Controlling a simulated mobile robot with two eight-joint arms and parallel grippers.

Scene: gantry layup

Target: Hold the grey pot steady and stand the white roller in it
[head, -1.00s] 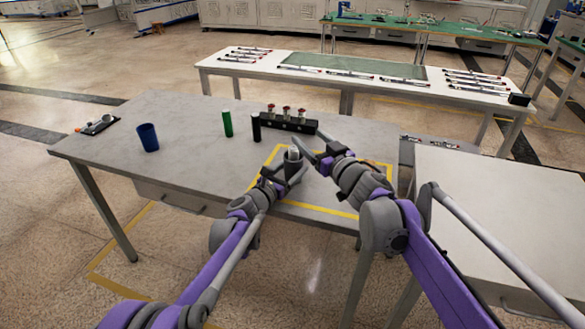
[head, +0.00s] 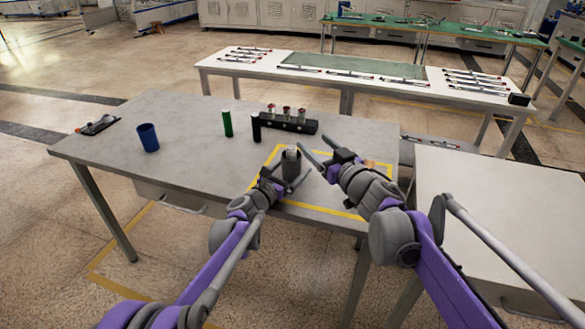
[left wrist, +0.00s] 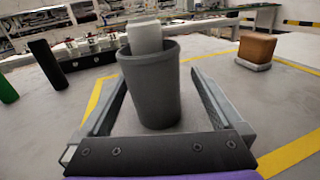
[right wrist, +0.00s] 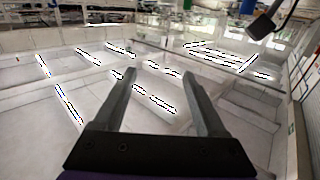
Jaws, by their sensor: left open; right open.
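The grey pot (head: 291,168) stands upright on the table inside the yellow taped outline. It also shows in the left wrist view (left wrist: 152,92). The white roller (left wrist: 145,36) is in the pot, with its top end above the rim; in the head view only a small pale top (head: 291,152) shows. My left gripper (head: 283,183) is open, with its fingers on either side of the pot and gaps visible between. My right gripper (head: 316,160) is open and empty, to the right of the pot and apart from it. The right wrist view shows nothing between its fingers (right wrist: 160,80).
A black rack with several red-topped items (head: 290,124), a black cylinder (head: 256,128) and a green cylinder (head: 227,124) stand behind the pot. A blue cup (head: 148,138) is at the left. A brown block (left wrist: 257,46) sits right of the pot.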

